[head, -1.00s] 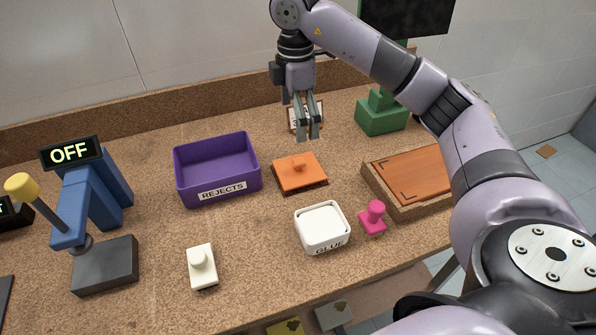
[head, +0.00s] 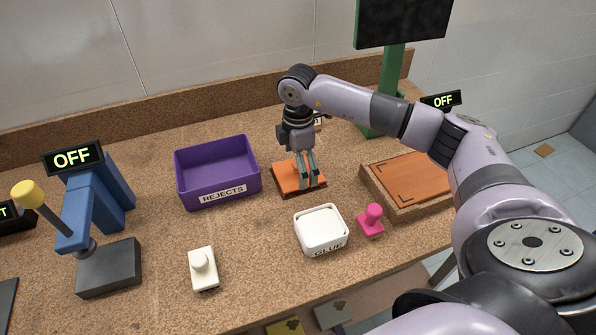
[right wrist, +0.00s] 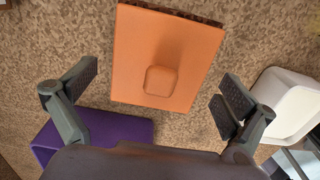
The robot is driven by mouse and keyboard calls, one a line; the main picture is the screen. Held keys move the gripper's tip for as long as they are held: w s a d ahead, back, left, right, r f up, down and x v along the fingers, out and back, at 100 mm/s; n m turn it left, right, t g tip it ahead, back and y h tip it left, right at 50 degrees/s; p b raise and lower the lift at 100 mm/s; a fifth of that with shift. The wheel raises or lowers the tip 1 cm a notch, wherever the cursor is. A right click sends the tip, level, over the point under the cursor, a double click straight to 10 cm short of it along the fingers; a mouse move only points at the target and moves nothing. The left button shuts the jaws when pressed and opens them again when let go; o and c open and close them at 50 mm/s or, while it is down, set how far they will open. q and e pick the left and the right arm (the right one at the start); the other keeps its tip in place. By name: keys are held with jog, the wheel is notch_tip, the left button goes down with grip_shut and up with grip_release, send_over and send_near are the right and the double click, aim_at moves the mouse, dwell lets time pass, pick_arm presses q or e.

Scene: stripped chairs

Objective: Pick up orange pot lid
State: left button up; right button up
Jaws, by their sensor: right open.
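The orange pot lid (head: 287,180) is a square orange plate with a small raised knob, lying on the brown speckled worktop. It also shows in the right wrist view (right wrist: 135,55), its square knob near the middle. My right gripper (head: 308,184) is over the lid in the head view and hides its knob and part of its top. In the right wrist view my right gripper (right wrist: 160,92) is open, its fingers spread on either side of the lid with nothing between them touching. My left gripper is not in view.
A purple REJECTS bin (head: 216,172) stands left of the lid. A white GLUE tub (head: 320,230) and a pink knobbed piece (head: 370,220) are in front. A wooden tray (head: 412,184) is at right. A white knobbed block (head: 203,269) and a blue lever press (head: 90,215) stand left.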

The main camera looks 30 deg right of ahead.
jog(key=shift+c, duration=0.5)
jog(key=c, duration=1.5)
jog(key=shift+s+a+f, duration=0.1)
grip_shut()
